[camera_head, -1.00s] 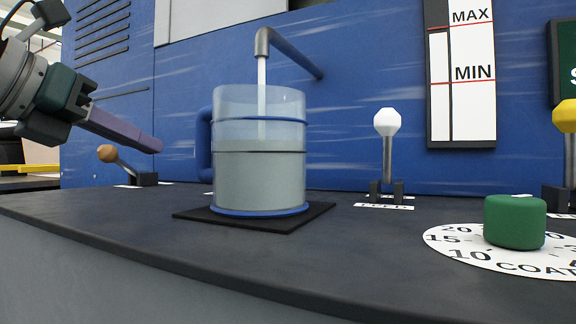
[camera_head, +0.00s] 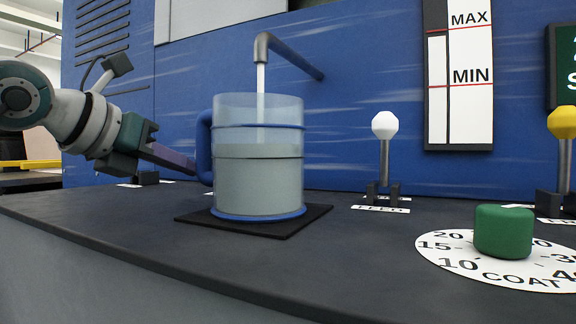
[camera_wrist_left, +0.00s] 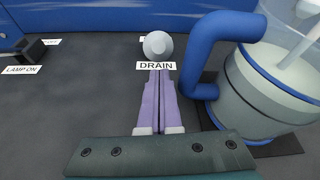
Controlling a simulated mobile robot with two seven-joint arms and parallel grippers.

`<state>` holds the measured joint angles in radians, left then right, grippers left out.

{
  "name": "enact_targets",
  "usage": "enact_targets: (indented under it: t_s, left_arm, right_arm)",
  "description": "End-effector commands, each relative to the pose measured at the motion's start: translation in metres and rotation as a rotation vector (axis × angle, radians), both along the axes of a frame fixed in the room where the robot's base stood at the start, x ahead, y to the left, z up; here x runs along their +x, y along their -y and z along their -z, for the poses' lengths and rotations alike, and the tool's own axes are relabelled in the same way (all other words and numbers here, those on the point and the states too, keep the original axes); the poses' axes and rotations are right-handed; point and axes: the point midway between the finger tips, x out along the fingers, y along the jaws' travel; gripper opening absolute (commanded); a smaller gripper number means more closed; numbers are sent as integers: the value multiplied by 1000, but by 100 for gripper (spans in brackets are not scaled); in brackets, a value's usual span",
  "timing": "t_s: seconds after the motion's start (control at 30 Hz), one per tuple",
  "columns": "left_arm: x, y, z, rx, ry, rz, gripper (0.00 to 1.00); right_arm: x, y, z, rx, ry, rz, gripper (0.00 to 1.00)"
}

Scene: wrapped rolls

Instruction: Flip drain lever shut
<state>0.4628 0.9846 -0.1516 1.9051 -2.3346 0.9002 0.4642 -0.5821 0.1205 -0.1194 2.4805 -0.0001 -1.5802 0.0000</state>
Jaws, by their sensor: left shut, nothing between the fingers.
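The drain lever shows in the left wrist view as a pale grey round knob (camera_wrist_left: 157,45) just behind the "DRAIN" label (camera_wrist_left: 156,66); its stem and base cannot be made out. In the head view I cannot see this lever. My left gripper (camera_head: 192,166) is shut and empty, its purple fingers low over the counter, the tips at the jug's handle. In the left wrist view the closed fingers (camera_wrist_left: 160,76) point at the label and knob; whether they touch the knob I cannot tell. My right gripper is not in view.
A clear jug (camera_head: 258,180) with a blue handle stands on a black mat (camera_head: 318,213), close right of my fingers. A spout (camera_head: 262,45) pours into it. A white-knobbed feed lever (camera_head: 385,125), a green dial (camera_head: 503,232) and a yellow-knobbed lever (camera_head: 563,122) stand further right.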

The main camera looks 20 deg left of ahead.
Motion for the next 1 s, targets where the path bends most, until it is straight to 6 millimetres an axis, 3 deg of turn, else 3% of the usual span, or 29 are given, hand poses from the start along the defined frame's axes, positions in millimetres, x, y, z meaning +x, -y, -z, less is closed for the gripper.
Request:
enact_targets:
  t_s: [0.23,0.67,1.0]
  left_arm:
    - [22,2,8,-1,1,0,0]
    - [24,3,8,1,-2,1,0]
    - [25,3,1,4,-57,0,0]
  right_arm:
    - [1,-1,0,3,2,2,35]
    - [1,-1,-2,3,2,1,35]
    - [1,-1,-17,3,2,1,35]
